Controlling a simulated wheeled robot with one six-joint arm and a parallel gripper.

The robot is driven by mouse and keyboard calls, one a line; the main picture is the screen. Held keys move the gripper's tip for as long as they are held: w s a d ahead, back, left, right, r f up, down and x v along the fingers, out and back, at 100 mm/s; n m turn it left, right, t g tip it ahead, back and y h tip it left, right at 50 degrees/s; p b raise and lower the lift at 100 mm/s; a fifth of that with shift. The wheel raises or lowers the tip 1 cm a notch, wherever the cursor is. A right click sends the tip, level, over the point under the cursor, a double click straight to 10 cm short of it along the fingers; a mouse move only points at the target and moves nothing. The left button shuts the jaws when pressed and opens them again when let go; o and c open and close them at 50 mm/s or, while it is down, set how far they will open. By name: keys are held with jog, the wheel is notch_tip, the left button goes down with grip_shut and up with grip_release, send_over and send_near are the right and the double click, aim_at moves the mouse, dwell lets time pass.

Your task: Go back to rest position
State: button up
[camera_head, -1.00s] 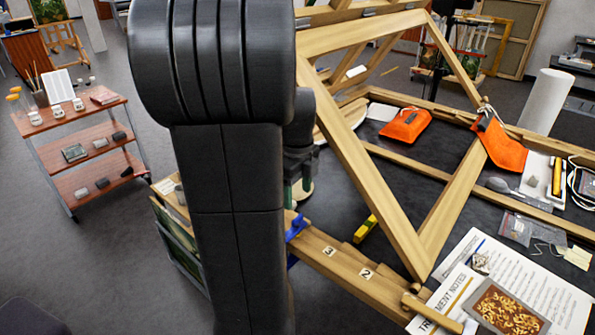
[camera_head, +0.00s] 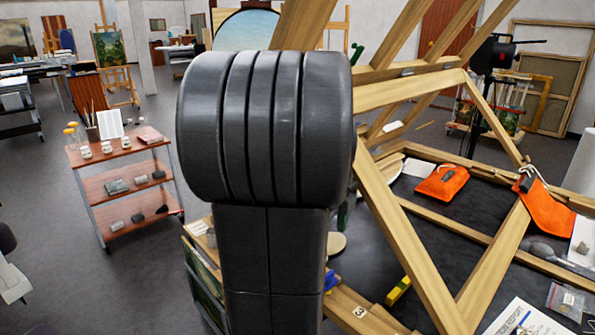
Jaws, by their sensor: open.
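My arm's large black, ribbed link stands in the middle of the head view and hides much of the scene behind it. Only a sliver of my gripper (camera_head: 343,212) shows, a dark green finger part at the right edge of that link. The rest of it is hidden behind the arm. No held object shows at the visible part.
A wooden frame (camera_head: 400,250) with slanting beams stands close on the right over a dark surface, with orange pouches (camera_head: 443,182) and papers (camera_head: 525,318). A three-tier trolley (camera_head: 120,185) stands at left. Grey floor (camera_head: 95,285) is clear around the trolley.

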notch_tip(320, 180, down, 12)
jog(key=shift+f, duration=0.25)
dwell(0.4)
